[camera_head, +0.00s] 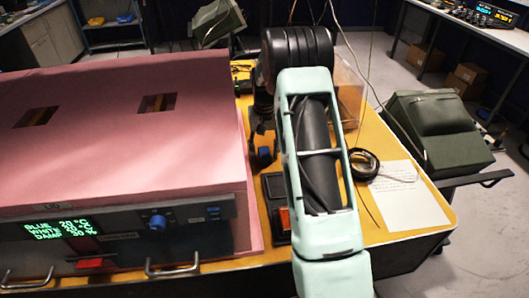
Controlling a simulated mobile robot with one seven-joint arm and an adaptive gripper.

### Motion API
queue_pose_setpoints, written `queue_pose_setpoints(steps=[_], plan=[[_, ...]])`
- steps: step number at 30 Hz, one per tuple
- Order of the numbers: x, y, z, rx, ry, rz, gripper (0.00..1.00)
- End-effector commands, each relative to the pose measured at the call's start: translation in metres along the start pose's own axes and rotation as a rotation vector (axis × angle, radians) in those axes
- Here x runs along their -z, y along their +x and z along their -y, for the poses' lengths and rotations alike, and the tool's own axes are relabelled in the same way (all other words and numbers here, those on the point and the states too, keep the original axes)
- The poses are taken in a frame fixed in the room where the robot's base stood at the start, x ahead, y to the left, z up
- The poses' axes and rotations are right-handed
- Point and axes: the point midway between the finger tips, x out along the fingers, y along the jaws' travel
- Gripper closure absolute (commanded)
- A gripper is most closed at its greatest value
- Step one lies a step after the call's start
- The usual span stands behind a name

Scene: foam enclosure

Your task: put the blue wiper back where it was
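My arm reaches up the middle of the view, and my gripper (262,148) points down over the yellow table, just right of the pink foam enclosure (90,130). A small blue piece (264,153) shows at the fingertips. It may be the blue wiper, but I cannot tell whether it is held or lies behind the fingers. The enclosure's top has two dark slots, left (37,117) and right (157,103). No other wiper is clear to me.
The grey front panel (120,235) has a lit display, a blue knob (157,221) and metal handles. A black box with an orange part (285,217), a coiled black cable (363,163) and a paper sheet (412,195) lie on the table. A green case (437,130) stands at right.

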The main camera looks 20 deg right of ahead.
Motion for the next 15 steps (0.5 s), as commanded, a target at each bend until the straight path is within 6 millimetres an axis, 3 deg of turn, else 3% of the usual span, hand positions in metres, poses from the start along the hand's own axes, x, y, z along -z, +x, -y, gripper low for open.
queue_pose_setpoints(steps=[8, 15], plan=[[0.001, -0.009, 0.000, 0.000, 0.000, -0.003, 0.54], [0.002, -0.056, 0.000, 0.000, 0.000, -0.005, 0.54]])
